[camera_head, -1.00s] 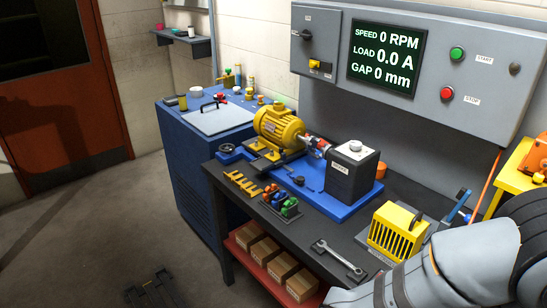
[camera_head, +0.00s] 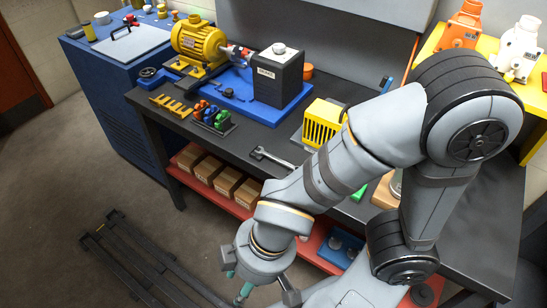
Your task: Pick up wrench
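The wrench (camera_head: 269,157) lies flat on the dark workbench top (camera_head: 330,208), near its front edge. Its left jaw end and part of the handle show; its right end is hidden behind my arm. My gripper (camera_head: 245,286) is at the bottom of the view, below and in front of the bench edge, apart from the wrench. Only some teal and dark parts of it show under the grey wrist, and the frame's lower edge cuts it off. Whether its fingers are open or shut does not show.
A yellow vented box (camera_head: 322,122) stands right of the wrench. A small rack with coloured pieces (camera_head: 212,117) is to the left. The blue plate carries a yellow motor (camera_head: 198,41) and a black block (camera_head: 277,78). Boxes (camera_head: 227,182) sit on the red lower shelf.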

